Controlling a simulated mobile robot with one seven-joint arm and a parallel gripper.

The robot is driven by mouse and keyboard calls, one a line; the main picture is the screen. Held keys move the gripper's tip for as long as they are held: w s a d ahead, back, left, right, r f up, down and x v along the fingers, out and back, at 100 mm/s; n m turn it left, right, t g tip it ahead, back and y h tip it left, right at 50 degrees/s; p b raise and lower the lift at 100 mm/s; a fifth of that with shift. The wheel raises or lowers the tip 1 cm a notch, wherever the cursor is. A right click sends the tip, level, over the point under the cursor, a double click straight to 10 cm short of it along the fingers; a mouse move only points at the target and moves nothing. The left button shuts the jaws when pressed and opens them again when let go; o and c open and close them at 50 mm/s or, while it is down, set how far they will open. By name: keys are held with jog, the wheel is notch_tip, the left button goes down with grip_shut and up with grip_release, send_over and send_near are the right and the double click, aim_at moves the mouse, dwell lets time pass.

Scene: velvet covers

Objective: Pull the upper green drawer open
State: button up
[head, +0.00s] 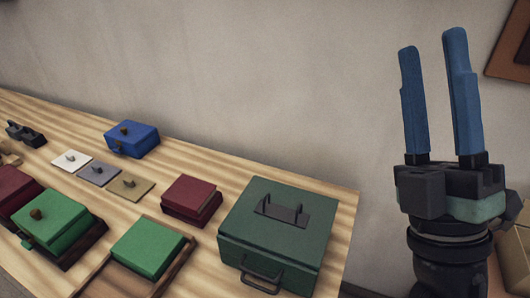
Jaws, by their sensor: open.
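A dark green box (240,232) stands at the right end of the wooden table. A dark handle (282,211) is on its top, and a dark loop handle (262,284) sticks out low on its front. I cannot tell for sure which part is the upper green drawer; no open drawer shows. A brighter green box with a brown knob (54,225) is at the lower left. My gripper (432,45) is at the right, open and empty. Its two blue fingers point up, and it is apart from the green box and its handles.
A plain green block (147,247) sits in a brown wooden frame. A dark red box (191,197), a blue box (132,140) and three small knobbed plates (98,173) are on the table (225,163). A pale wall stands behind. A tan box (512,257) is at lower right.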

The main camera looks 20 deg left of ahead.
notch_tip(320, 180, down, 18)
jog(key=w+a+n+g+y+b, duration=0.1)
jog(key=w+a+n+g+b, duration=0.15)
jog(key=n+g, duration=0.35)
jog(key=g+h+b, duration=0.2)
jog(key=g+b, duration=0.1)
jog(key=g, duration=0.8)
send_near(257, 273)
jog(key=shift+m, duration=0.3)
jog(key=x, duration=1)
jog(key=shift+f, duration=0.25)
grip_shut()
